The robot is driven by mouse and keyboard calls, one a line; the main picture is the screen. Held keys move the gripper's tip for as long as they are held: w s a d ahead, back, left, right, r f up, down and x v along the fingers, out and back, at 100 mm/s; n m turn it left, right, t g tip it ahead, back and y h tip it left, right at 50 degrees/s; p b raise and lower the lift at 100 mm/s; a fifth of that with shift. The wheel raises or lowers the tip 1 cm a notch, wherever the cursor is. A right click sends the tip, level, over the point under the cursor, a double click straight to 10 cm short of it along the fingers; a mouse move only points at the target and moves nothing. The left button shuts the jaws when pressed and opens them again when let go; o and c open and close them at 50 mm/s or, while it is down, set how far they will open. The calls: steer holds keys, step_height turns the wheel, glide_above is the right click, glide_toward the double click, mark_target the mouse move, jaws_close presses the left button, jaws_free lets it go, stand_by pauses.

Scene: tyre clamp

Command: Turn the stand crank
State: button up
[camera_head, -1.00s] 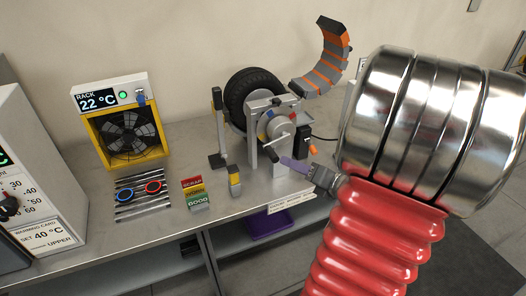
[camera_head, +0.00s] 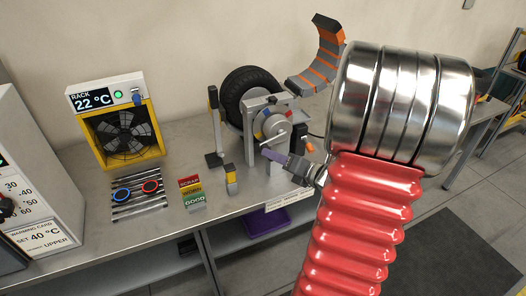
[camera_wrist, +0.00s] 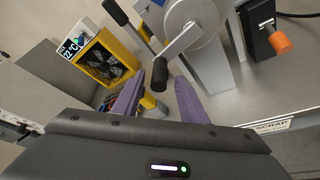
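The tyre stand (camera_head: 249,120) is on the bench with a black tyre (camera_head: 240,88) behind its grey frame. Its crank (camera_wrist: 178,43) is a grey arm on a round hub, with a black handle grip (camera_wrist: 160,74) at its lower end in the wrist view. My gripper (camera_wrist: 158,84) is open, with two purple fingers apart. The black grip appears between the fingertips in the wrist view; I cannot tell whether it is touched. In the head view my gripper (camera_head: 272,156) is just in front of the crank, and its fingers partly hide the handle.
A segmented orange-grey arc (camera_head: 322,60) rises behind.

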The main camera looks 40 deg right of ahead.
steer(key=x, duration=0.7)
steer(key=shift+w, duration=0.1)
steer(key=shift+c, duration=0.3)
jaws_close()
steer(key=shift+d, duration=0.3)
steer(key=shift+a, duration=0.15)
